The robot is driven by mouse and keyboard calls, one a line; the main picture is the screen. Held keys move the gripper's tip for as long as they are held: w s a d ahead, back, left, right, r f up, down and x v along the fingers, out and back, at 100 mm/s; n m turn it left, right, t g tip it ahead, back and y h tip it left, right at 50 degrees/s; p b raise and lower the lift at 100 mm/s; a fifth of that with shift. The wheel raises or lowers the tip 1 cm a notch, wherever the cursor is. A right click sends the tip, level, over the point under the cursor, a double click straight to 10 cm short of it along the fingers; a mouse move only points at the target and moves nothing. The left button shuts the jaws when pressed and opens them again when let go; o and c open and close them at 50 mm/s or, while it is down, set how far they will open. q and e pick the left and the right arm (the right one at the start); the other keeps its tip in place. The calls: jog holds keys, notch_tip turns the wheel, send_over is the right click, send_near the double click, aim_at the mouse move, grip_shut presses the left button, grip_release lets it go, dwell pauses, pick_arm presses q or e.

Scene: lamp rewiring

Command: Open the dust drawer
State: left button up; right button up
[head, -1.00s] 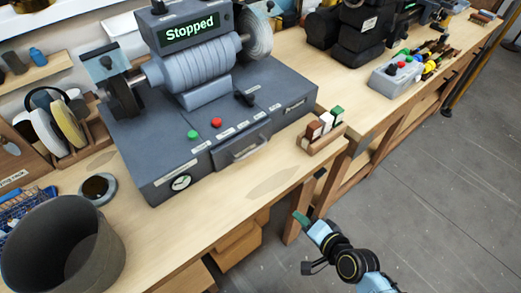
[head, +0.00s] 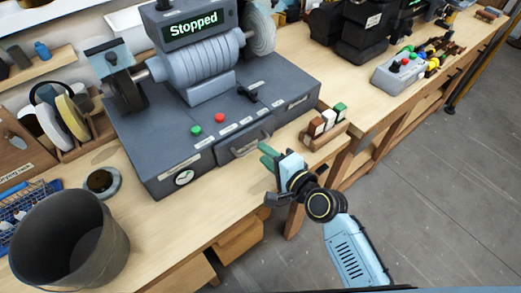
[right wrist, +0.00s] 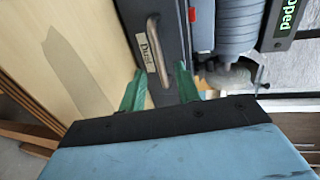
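The dust drawer (head: 228,151) sits in the front of the grey polishing machine (head: 165,150) and looks closed. Its metal bar handle (head: 250,148) shows in the head view and, close up, in the right wrist view (right wrist: 152,42), beside a "Dust" label (right wrist: 142,48). My right gripper (head: 267,162) is just in front of the drawer, near the handle. In the right wrist view its green fingers (right wrist: 160,84) are apart, with the handle ahead, roughly between them. I cannot tell that they touch it. My left gripper is out of view.
A rack of polishing bars (head: 324,128) stands just right of the drawer. Green and red buttons (head: 208,125) are on the machine top, and its display (head: 192,30) reads "Stopped". A dark bucket (head: 70,240) stands at front left. The bench before the drawer is clear.

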jog(key=shift+x, duration=1.5)
jog(key=shift+c, duration=0.2)
grip_shut()
